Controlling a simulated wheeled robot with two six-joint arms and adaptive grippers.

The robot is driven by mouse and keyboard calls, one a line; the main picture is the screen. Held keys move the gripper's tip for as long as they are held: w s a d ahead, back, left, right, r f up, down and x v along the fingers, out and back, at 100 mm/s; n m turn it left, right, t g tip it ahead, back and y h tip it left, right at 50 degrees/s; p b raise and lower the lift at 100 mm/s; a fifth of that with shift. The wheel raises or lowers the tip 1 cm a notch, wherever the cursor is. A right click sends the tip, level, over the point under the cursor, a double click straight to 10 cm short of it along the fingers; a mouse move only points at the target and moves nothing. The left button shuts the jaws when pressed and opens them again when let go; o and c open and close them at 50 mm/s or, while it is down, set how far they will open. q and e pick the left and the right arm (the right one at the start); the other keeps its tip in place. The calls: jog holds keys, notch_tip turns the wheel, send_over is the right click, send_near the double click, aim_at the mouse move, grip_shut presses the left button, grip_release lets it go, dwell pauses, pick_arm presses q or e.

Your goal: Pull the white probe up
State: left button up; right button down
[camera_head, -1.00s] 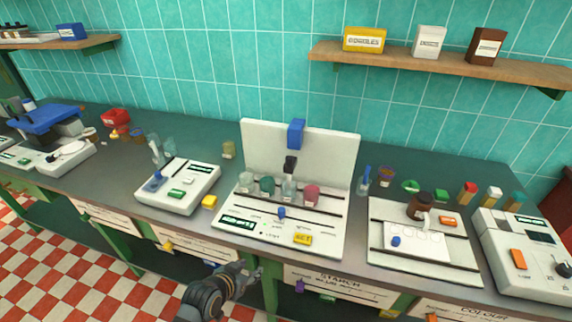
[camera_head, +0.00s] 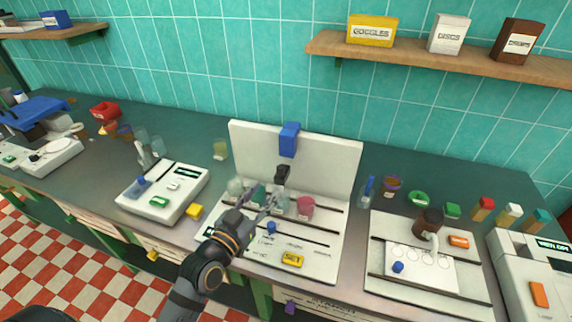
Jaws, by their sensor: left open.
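A pale, narrow upright piece (camera_head: 145,154) stands behind the left white device (camera_head: 185,183); it may be the white probe, but it is too small to tell. My left gripper (camera_head: 265,197) is open and reaches over the front of the middle white station. Its fingers point toward the row of beakers and hide part of them. A pink beaker (camera_head: 305,207) stands right of the fingers. A black block (camera_head: 282,172) and a blue block (camera_head: 289,139) sit on the station's upright white back panel (camera_head: 335,165). My right gripper is not in view.
A white board with a brown bottle (camera_head: 428,222) stands to the right. A wooden shelf (camera_head: 450,62) juts out above the right side.

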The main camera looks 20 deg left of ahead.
aim_at(278, 174)
pick_arm(q)
jog(key=w, duration=0.2)
jog(key=shift+w+d+r, duration=0.25)
jog(key=shift+w+r, duration=0.1)
jog(key=w, duration=0.4)
jog(key=shift+d+f+p, duration=0.15)
jog(key=shift+d+p, duration=0.25)
jog(key=w, duration=0.2)
jog(key=shift+w+d+f, duration=0.1)
jog(key=shift+w+d, duration=0.15)
jog(key=shift+w, duration=0.2)
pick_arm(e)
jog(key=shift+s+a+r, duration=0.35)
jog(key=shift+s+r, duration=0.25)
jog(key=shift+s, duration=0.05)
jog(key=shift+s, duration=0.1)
pick_arm(q)
jog(key=shift+c, duration=0.7)
grip_shut()
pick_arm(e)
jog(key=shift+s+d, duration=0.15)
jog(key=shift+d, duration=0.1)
pick_arm(q)
jog(key=shift+w+f, duration=0.1)
